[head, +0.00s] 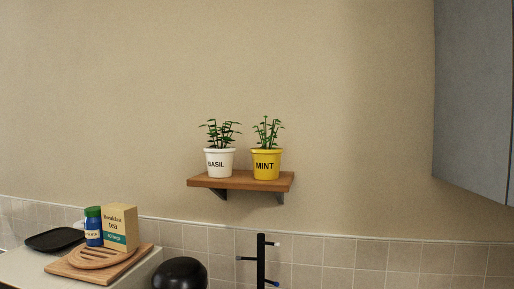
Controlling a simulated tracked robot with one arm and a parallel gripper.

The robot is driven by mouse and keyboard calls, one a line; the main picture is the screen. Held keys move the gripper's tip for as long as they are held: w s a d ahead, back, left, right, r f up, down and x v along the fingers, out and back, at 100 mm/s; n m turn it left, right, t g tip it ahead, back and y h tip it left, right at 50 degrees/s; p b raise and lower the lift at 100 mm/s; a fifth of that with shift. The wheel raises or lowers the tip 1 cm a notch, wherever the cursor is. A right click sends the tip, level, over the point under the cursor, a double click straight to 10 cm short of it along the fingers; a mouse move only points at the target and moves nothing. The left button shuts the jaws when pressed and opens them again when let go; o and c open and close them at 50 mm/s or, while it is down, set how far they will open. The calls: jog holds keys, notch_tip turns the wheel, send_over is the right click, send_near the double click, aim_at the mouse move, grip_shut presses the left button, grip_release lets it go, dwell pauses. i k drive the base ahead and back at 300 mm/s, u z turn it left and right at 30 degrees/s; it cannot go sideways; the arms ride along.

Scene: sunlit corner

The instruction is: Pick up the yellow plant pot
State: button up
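The yellow plant pot (266,164) is marked "MINT" and holds a green leafy plant (267,132). It stands upright on the right part of a small wooden wall shelf (240,184), in the middle of the head view. A white pot (219,163) marked "BASIL", with a similar plant, stands to its left with a gap between them. My gripper does not show in this view.
A black post with short coloured-tipped pegs (261,262) rises below the shelf. A black rounded object (180,274) is beside it. Lower left, a counter holds a tea box (119,228), blue jar (94,230), wooden boards and dark tray (54,239). A grey cabinet (474,100) hangs at right.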

aim_at(266, 162)
jog(key=i, duration=0.9)
jog(key=z, duration=0.05)
